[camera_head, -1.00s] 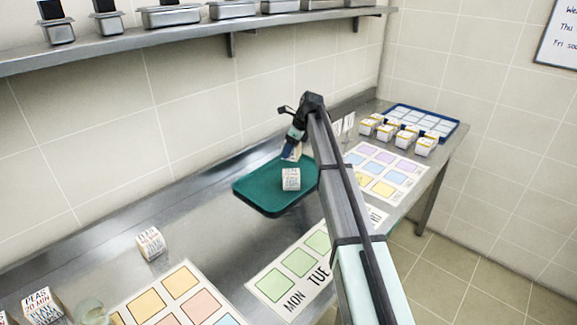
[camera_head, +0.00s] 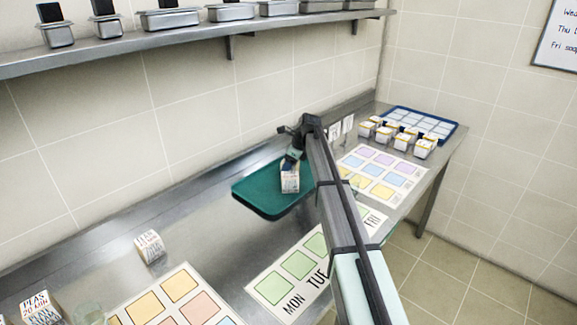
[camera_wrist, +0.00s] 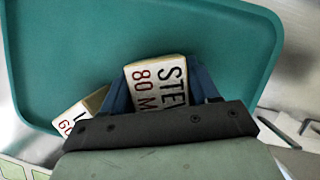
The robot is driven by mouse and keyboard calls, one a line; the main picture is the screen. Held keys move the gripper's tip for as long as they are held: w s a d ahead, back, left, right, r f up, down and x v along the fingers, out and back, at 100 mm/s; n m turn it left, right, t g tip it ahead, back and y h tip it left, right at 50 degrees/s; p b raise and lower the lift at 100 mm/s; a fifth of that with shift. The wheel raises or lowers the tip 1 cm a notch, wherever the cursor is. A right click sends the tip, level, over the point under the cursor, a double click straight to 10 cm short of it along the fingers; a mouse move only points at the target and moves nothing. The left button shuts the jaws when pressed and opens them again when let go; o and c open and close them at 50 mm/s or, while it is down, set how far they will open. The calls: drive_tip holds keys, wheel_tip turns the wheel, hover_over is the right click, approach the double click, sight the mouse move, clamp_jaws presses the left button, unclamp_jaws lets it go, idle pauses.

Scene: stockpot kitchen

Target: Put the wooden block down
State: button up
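A wooden block (camera_wrist: 158,85) with "STEW" and "80 M" printed on its white face sits between the blue fingers of my gripper (camera_wrist: 162,88) in the wrist view. The fingers lie close against its two sides. In the head view my gripper (camera_head: 291,160) is low over the green tray (camera_head: 250,193), with the blocks there overlapping. A second block (camera_wrist: 82,110), showing "60", is beside the left finger in the wrist view and partly hidden by the gripper. I cannot tell whether the held block touches the tray.
A printed block (camera_head: 149,246) stands on the steel counter (camera_head: 205,235) at left, with another block (camera_head: 40,307) and a clear glass (camera_head: 90,312) near the front. Colored day charts (camera_head: 300,265) lie along the counter. Several labelled tubs (camera_head: 404,139) stand by a blue tray (camera_head: 455,128).

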drive_tip(key=o, duration=0.5)
drive_tip(key=shift+c, duration=0.2)
drive_tip(key=v, duration=1.2)
drive_tip(key=shift+o, duration=0.5)
drive_tip(key=shift+r, duration=0.1)
